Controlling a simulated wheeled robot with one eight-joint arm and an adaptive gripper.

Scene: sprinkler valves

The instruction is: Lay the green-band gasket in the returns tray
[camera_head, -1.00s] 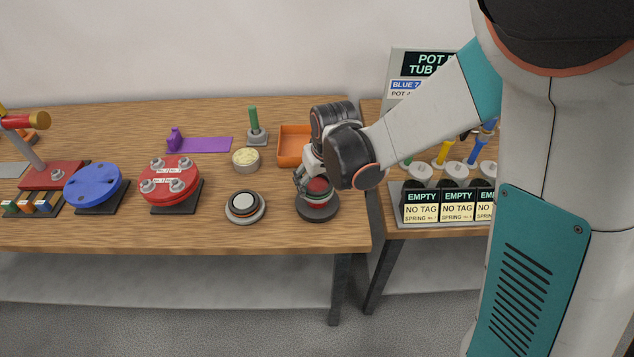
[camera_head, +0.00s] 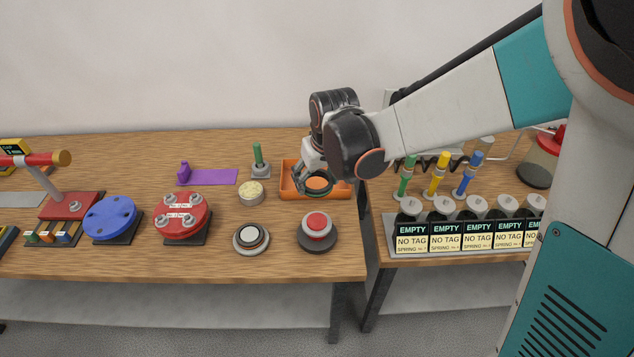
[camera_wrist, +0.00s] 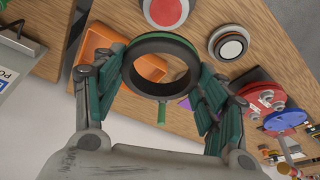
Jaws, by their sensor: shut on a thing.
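My gripper (camera_head: 314,183) is shut on a dark ring with a green band, the green-band gasket (camera_head: 318,194). In the wrist view the gasket (camera_wrist: 137,57) sits between the teal fingers of my gripper (camera_wrist: 155,85). The returns tray appears to be the orange tray (camera_head: 288,192); no label on it is readable. In the head view the gasket is over the tray's interior, and orange shows through its hole. The tray also shows behind the gasket in the wrist view (camera_wrist: 98,42). I cannot tell whether the gasket touches the tray floor.
A round dark base with a red top (camera_head: 317,225) stands in front of the tray. A stack of rings on a disc (camera_head: 251,238) is to its left. A cream tub (camera_head: 251,193) and a green-handled post (camera_head: 258,155) stand left of the tray. A gap separates the two tables.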

